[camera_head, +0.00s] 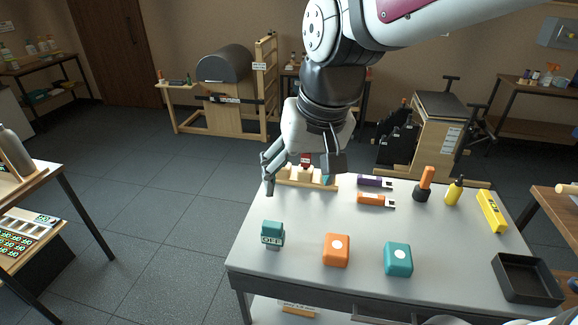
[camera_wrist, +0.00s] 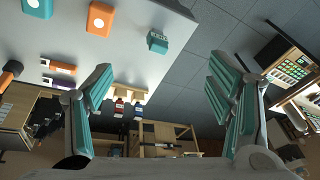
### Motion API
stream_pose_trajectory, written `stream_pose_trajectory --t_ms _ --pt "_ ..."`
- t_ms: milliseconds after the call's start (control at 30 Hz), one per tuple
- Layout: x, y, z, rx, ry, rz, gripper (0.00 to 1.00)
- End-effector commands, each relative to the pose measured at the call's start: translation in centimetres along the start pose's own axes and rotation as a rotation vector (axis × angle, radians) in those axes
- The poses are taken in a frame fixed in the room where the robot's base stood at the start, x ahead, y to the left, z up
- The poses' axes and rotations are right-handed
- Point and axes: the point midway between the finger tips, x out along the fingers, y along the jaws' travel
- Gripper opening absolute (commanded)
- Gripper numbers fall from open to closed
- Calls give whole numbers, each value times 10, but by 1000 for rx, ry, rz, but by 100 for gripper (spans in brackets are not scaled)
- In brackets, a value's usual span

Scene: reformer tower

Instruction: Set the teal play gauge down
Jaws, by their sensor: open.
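A small teal piece with a white lettered label and a grey lower part, which looks like the teal play gauge (camera_head: 272,234), stands near the left edge of the grey table (camera_head: 305,222). It also shows in the wrist view (camera_wrist: 157,42), clear of both fingers. My gripper (camera_head: 298,178) is open and empty, behind and above this piece, near the table's far left corner. In the wrist view my gripper (camera_wrist: 160,68) has its two teal-padded fingers wide apart. Its fingers partly hide the wooden rack (camera_head: 322,184) in the head view.
An orange block (camera_head: 336,250) and a teal block (camera_head: 398,259) lie toward the table's front. Purple (camera_head: 374,181) and orange (camera_head: 375,200) forked tools lie behind. A black tray (camera_head: 526,279), yellow bottle (camera_head: 454,191) and orange-handled tool (camera_head: 424,184) are at right. The table's middle is clear.

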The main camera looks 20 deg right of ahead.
Motion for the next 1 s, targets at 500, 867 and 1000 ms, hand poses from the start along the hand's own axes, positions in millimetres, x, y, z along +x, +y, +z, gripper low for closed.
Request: stream_pose_trajectory --t_ms 500,867,1000 --pt "-50 22 86 -214 155 40 75" --pt "-50 22 86 -216 155 41 75" --pt "-50 22 86 -216 155 41 75"
